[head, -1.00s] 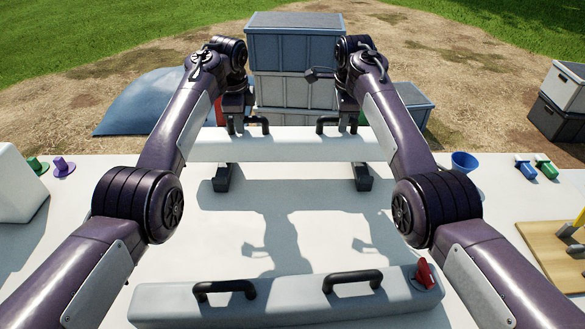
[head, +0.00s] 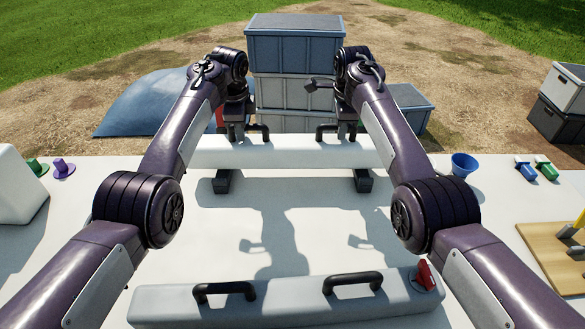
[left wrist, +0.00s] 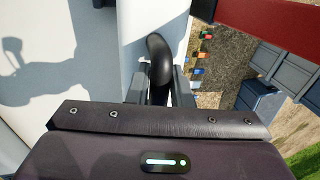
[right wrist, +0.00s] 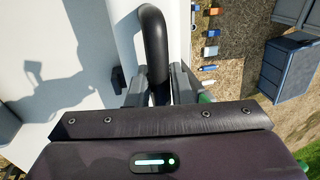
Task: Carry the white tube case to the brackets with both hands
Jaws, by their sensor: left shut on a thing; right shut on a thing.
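The white tube case (head: 285,152) lies level across the far side of the table in the head view. My left gripper (head: 238,130) is shut on its left black handle, which shows in the left wrist view (left wrist: 160,60). My right gripper (head: 344,130) is shut on its right black handle, which shows in the right wrist view (right wrist: 153,40). The dark left bracket (head: 222,182) and right bracket (head: 362,181) stick out toward me just below the case. The case hides their far parts. I cannot tell whether it touches them.
A grey case (head: 290,301) with two black handles and a red clip (head: 424,274) lies along the near edge. A blue funnel (head: 464,164) and a wooden board (head: 550,262) are at right. The middle table is clear. Stacked crates (head: 294,52) stand behind.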

